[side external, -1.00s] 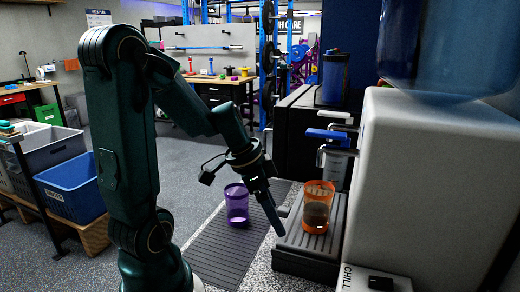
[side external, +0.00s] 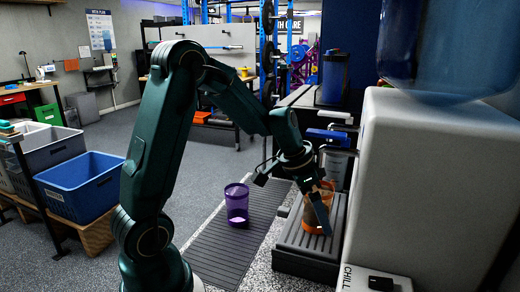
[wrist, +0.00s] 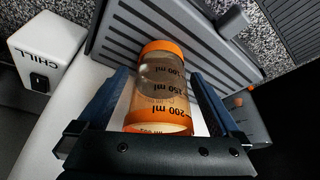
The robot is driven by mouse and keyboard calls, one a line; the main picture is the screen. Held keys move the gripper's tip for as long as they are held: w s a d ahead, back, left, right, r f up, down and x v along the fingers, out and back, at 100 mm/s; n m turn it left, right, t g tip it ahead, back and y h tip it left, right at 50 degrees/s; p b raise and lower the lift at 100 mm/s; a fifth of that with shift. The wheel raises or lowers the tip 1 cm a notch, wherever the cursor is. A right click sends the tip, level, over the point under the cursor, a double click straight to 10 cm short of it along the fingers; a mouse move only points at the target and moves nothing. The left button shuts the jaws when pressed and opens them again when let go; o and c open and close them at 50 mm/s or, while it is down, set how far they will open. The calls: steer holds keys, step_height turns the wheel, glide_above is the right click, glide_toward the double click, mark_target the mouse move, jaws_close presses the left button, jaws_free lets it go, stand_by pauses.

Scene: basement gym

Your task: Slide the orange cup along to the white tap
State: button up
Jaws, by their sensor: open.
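The orange cup (wrist: 162,85) stands on the ridged grey drip tray (side external: 290,250) of the dispenser, with dark contents and ml marks on its side. My gripper (side external: 318,208) is open and lowered around the cup, with one finger on each side in the wrist view. I cannot tell whether either finger touches it. In the side view a finger hides much of the cup (side external: 308,226). The white tap (side external: 336,115) has a pale lever and sits on the dispenser at the far end of the tray, behind a blue-levered tap (side external: 325,134).
A purple cup (side external: 237,204) stands on the ridged dark mat (side external: 222,258) left of the tray. The white dispenser body (side external: 420,185) rises close on the right. A small block (side external: 283,211) juts from the tray's left edge. The blue bin (side external: 85,190) is far left.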

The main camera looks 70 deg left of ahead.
steer(key=c, duration=1.5)
steer(key=shift+w+a, duration=3.65)
steer(key=shift+w, duration=0.05)
steer(key=o, duration=1.5)
steer(key=shift+r, duration=0.15)
steer(key=v, duration=0.5)
